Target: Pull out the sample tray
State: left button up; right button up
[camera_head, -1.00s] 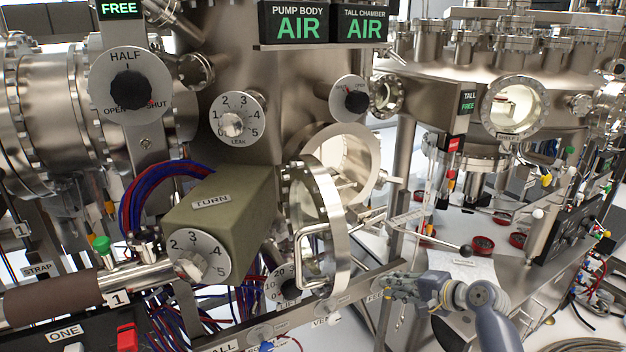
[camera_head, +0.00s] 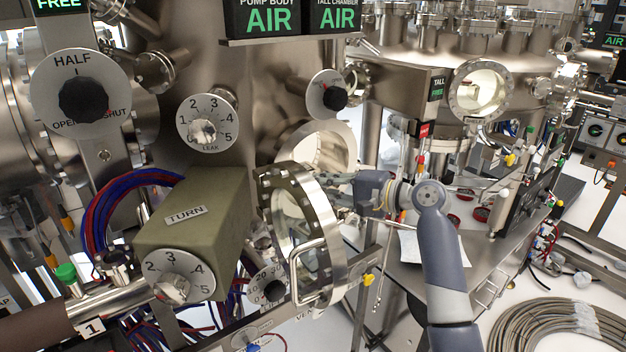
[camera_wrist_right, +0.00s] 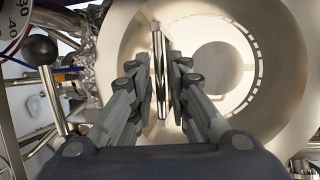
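The sample tray cannot be made out clearly. In the right wrist view a shiny metal bar (camera_wrist_right: 159,75), perhaps the tray's handle, stands between the fingers of my right gripper (camera_wrist_right: 160,88). The fingers are apart, one on each side of the bar, with narrow gaps visible. Behind it is the round pale chamber opening (camera_wrist_right: 215,25). In the head view my right gripper (camera_head: 345,190) is at the open port (camera_head: 345,140), just behind the open round door (camera_head: 335,245); its fingertips are partly hidden by the door. My left gripper is not in view.
The door's bar handle (camera_head: 298,275) juts toward me. A green TURN box (camera_head: 195,220) stands left of the door. A black ball-ended rod (camera_wrist_right: 40,50) is left of my right gripper in the wrist view. A bench (camera_head: 450,245) lies to the right.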

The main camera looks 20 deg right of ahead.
jog(key=shift+x, duration=0.85)
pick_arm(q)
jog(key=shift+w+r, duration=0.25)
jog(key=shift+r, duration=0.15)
pick_arm(e)
jog(key=shift+w, duration=0.15)
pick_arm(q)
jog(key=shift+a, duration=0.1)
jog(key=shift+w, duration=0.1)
pick_arm(e)
grip_shut()
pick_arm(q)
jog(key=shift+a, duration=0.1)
pick_arm(e)
jog(key=shift+f, duration=0.1)
